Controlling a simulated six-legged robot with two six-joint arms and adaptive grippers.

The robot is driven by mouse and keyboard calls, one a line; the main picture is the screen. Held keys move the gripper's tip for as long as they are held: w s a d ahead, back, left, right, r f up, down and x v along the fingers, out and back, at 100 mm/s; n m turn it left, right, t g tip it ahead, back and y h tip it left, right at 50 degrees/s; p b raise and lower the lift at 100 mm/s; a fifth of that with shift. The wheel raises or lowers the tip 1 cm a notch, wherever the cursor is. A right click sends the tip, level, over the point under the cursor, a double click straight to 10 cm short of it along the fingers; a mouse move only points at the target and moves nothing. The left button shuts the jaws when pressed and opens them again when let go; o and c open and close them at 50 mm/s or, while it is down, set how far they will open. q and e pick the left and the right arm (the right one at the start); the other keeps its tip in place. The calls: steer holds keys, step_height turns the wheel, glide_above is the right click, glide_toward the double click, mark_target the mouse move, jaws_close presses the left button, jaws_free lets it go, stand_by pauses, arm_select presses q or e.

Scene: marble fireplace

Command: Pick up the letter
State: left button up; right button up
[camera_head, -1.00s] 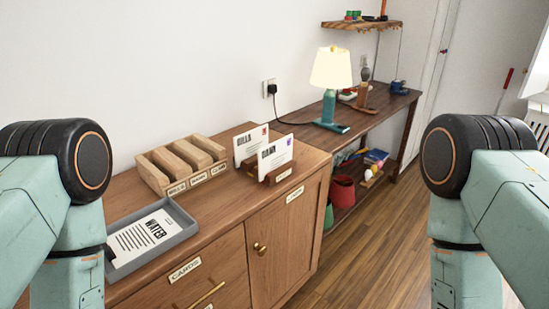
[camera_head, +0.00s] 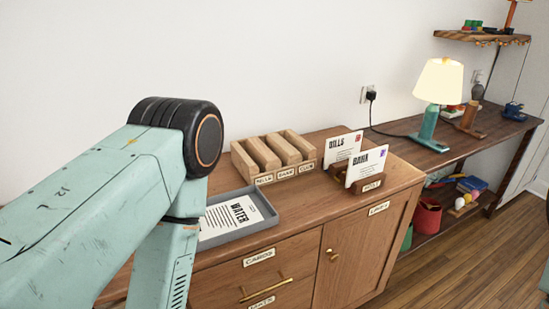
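A white letter headed WATER (camera_head: 233,216) lies flat in a grey tray (camera_head: 262,228) on the wooden cabinet. Two more upright letters stand in a wooden holder (camera_head: 345,175): one marked BILLS (camera_head: 338,147) and, in front of it, one marked BANK (camera_head: 367,165). My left arm comes in from the left and covers the tray's left end. Its gripper is outside the picture. Only a sliver of my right arm shows at the right edge, and its gripper is out of view.
A wooden sorter (camera_head: 270,158) with labelled slots stands behind the tray. The cabinet top (camera_head: 310,200) is bare between tray and holder. A lit lamp (camera_head: 436,90) stands on the desk at right. Drawers and a door (camera_head: 350,250) with brass handles are shut.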

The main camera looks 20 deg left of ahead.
stand_by(0.4)
arm_select(q)
steer(key=c, duration=0.4)
steer(key=shift+s+a, duration=0.15)
steer(key=shift+c, duration=0.7)
